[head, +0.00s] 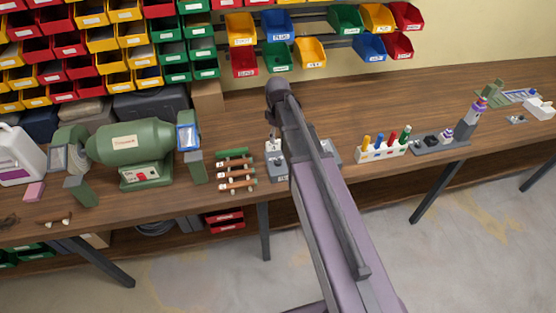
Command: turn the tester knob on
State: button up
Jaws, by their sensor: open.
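A small grey box (277,171) with a pale upright part (272,146) stands on the bench, just left of my arm. It may be the tester, but it is too small to tell, and my arm hides its right side. A grey edge (331,152) shows on the other side of my arm; I cannot tell whether it belongs to the same thing. No knob can be made out. My arm rises from the bottom of the head view and crosses the bench. My gripper cannot be seen in this view.
A green bench grinder (135,142) stands at left, beside a rack of screwdriver-like tools (236,170). A white holder (381,152) with coloured handles and a dark tray (440,144) stand at right. Coloured bins (310,52) hang behind.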

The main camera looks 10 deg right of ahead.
aim_at(278, 161)
jog(key=shift+f+b, duration=6.75)
jog(key=shift+f, duration=0.05)
jog(key=shift+c, duration=0.2)
